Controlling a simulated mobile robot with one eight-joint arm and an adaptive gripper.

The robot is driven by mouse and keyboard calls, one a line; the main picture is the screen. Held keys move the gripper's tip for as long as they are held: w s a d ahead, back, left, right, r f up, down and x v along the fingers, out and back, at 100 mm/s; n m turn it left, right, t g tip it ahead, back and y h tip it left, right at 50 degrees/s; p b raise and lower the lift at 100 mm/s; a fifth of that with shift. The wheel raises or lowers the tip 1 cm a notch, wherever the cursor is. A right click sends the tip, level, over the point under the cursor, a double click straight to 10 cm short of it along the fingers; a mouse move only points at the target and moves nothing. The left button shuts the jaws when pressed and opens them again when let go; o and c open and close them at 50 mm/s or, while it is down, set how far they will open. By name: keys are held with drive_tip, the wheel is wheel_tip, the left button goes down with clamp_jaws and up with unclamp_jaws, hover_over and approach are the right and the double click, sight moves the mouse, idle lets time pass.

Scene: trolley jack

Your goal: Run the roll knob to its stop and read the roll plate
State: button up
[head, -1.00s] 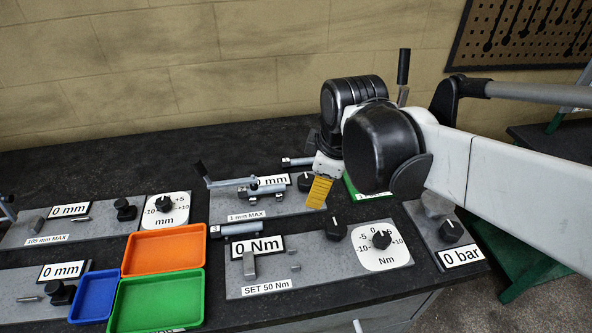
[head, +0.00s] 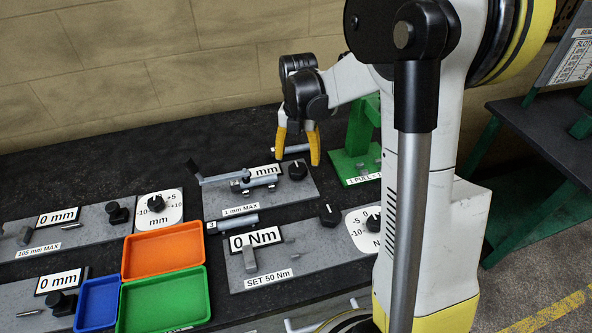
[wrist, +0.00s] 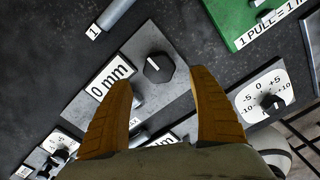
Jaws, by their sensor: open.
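My gripper (head: 297,160) is open and empty, pointing down above the back of the bench. Its yellow fingers (wrist: 157,85) show in the wrist view, one on each side of a black knob's picture position. That black knob (wrist: 158,68) has a white pointer line and sits on a grey panel beside a "0 mm" plate (wrist: 108,77). In the head view the same knob (head: 297,171) is just below the fingertips, on the panel (head: 270,203) marked "1 mm MAX". The fingers look apart from it. No label reading "roll" is legible, so I cannot tell which knob is the roll knob.
A "0 Nm" panel (head: 300,262) with a knob and dial lies in front. Orange (head: 165,268), green (head: 203,310) and blue (head: 81,308) trays stand left of it. A green stand (head: 346,170) is right of my gripper.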

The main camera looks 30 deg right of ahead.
sight(297, 169)
wheel_tip(297, 169, down, 5)
drive_tip(key=shift+f+b, duration=0.15)
drive_tip(key=shift+b, duration=0.55)
drive_tip(key=c, duration=1.2)
